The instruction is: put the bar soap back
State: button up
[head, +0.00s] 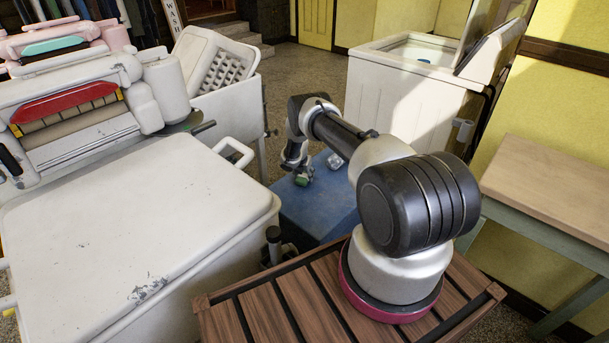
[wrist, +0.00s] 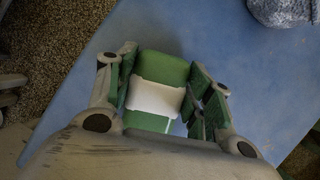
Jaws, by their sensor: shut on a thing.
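The bar soap (wrist: 158,97) is green with a white band and sits between the fingers of my gripper (wrist: 162,108) in the wrist view. My gripper is shut on it, over the blue surface (wrist: 215,40). In the head view my gripper (head: 301,172) is low over the blue surface (head: 318,205), and a bit of the green soap (head: 302,180) shows under it. I cannot tell whether the soap touches the surface. The place where the soap belongs cannot be told from these frames.
A grey patterned thing (head: 335,161) is on the blue surface; it also shows in the wrist view (wrist: 284,10). A white wringer washer (head: 130,230) stands at left, a white open-lidded machine (head: 398,95) behind, and a wooden table (head: 550,185) at right.

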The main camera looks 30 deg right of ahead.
jog(key=shift+f, duration=0.3)
jog(key=o, duration=1.1)
jog(key=shift+f, duration=0.1)
